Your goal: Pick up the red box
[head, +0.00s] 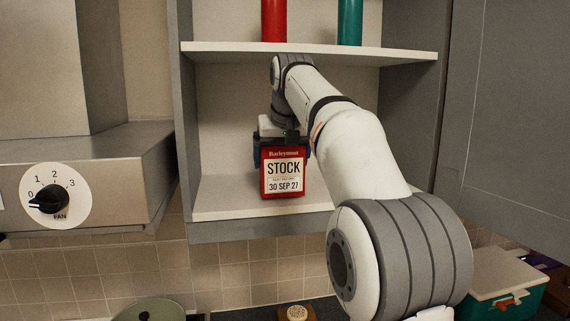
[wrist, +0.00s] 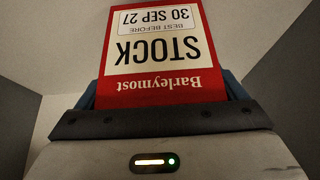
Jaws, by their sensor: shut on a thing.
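In the wrist view the red box (wrist: 160,50) appears upside down and fills the space between the fingers of my gripper (wrist: 162,95).
The lower shelf (head: 225,196) is otherwise clear where visible. The upper shelf (head: 225,49) above my arm bears a red container (head: 274,20) and a green one (head: 350,22). A fan hood (head: 110,160) juts out at left. An open cupboard door (head: 510,110) stands at right.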

